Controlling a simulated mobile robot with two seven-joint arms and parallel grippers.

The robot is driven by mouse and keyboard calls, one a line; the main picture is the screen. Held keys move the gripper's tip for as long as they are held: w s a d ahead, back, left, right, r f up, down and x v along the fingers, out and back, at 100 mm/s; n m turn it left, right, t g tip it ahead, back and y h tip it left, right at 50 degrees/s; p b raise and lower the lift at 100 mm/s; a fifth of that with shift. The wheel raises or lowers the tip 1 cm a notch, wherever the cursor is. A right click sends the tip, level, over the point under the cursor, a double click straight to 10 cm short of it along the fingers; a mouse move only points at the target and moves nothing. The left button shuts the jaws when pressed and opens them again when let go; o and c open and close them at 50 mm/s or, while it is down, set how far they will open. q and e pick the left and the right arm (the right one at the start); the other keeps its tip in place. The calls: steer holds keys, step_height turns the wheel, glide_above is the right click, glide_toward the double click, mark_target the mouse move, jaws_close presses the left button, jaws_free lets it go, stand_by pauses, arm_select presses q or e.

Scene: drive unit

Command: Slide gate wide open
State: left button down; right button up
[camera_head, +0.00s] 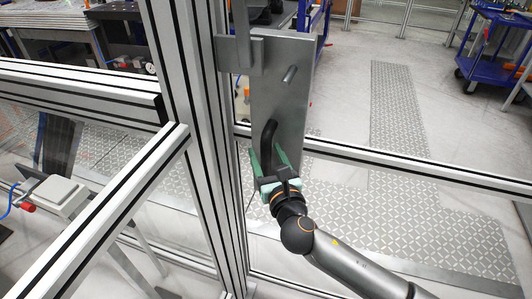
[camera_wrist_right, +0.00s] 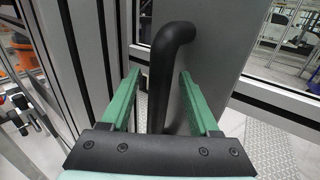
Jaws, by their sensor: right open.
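The gate shows as an aluminium-framed panel, with its lower rail (camera_head: 400,165) running to the right from the thick upright post (camera_head: 195,120). A grey metal plate (camera_head: 290,85) stands beside the post and carries a black curved handle (camera_head: 268,145). My right gripper (camera_head: 268,160) is open at the handle, its green fingers on either side of it. In the right wrist view the handle (camera_wrist_right: 160,75) stands between the two open fingers (camera_wrist_right: 158,95), with gaps visible on both sides. The handle's lower end is hidden behind the gripper body. My left gripper is not in view.
Aluminium rails (camera_head: 80,85) and a grey box (camera_head: 58,195) with a blue hose are at the left. Beyond the gate are a patterned floor strip (camera_head: 395,105) and blue carts (camera_head: 492,50). The floor between them looks clear.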

steer(key=shift+w, duration=0.2)
jaws_close()
stand_by(0.5)
stand_by(0.9)
